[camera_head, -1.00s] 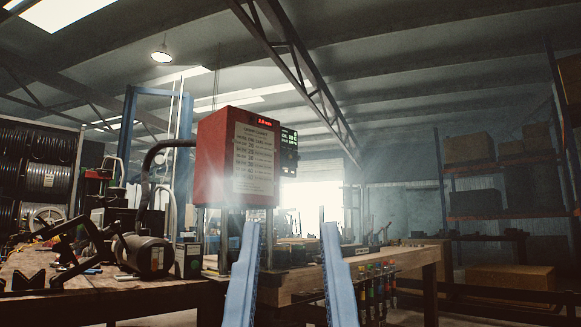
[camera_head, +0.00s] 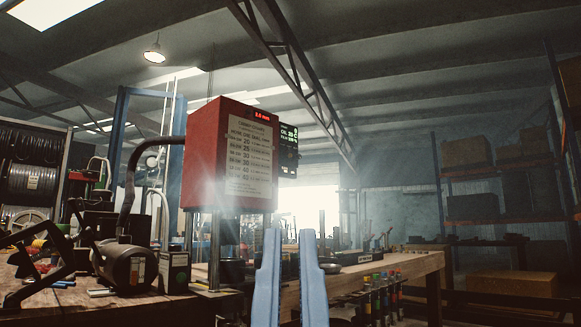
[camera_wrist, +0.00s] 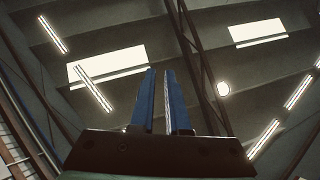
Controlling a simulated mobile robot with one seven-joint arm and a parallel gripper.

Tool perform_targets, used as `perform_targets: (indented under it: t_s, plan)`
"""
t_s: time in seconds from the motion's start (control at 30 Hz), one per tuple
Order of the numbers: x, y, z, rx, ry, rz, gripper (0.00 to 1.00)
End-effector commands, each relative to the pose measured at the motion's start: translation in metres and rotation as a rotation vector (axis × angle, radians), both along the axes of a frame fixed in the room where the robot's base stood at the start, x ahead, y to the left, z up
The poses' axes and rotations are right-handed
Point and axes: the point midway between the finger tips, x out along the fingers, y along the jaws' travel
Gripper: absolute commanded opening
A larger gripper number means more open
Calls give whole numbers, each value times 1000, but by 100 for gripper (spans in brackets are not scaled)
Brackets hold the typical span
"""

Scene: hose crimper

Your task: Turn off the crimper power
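The crimper (camera_head: 230,155) is a red box on metal posts, left of centre in the head view. A printed chart is on its front, with a small red-lit display above it. A dark control panel (camera_head: 288,148) with lit green and white text is on its right side, so the crimper appears powered. I cannot make out a power switch. My gripper (camera_head: 289,238) points upward in front of the bench, below and right of the red box. Its two blue fingers are apart with a narrow gap, and nothing is between them. The wrist view shows the fingers (camera_wrist: 159,80) against the ceiling only.
A workbench (camera_head: 400,268) runs behind my gripper, with several coloured-handled tools hanging at its front. A motor (camera_head: 127,262) and a dark hose stand left of the crimper. Shelving with boxes is at the right. The space right of the control panel looks clear.

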Motion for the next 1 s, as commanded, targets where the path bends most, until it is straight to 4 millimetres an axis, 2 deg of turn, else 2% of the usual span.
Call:
perform_targets:
  t_s: [0.07,0.27,1.0]
  plan:
    - [0,0,17,0,0,0,0]
    - [0,0,69,0,0,0,0]
    - [0,1,316,-1,0,2,0]
